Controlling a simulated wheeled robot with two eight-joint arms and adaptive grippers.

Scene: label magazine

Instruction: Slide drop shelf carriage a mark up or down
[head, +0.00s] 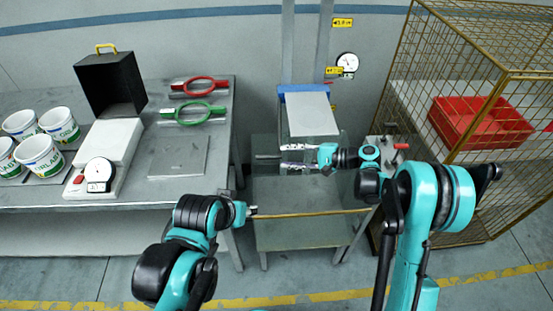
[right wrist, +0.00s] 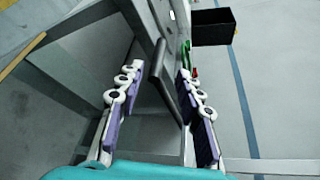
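The drop shelf carriage (head: 309,113) is a pale plate with a blue back edge, set low on a grey upright mast (head: 322,45). Yellow mark labels (head: 342,22) run up beside the mast. My right gripper (head: 284,156) is in front of and below the carriage plate. In the right wrist view its two padded fingers (right wrist: 160,90) are spread apart. A dark grey bar handle (right wrist: 160,68) lies between them, with a gap on the left; contact on the right is unclear. My left gripper (head: 250,211) is low, left of centre; its fingers are too small to read.
A grey bench on the left holds a scale (head: 99,174), white tubs (head: 60,124), a black box (head: 110,82) and red and green ring tools (head: 200,87). A wire cage (head: 480,60) with a red bin (head: 475,125) stands at right. A red-handled lever (head: 401,146) is near my right arm.

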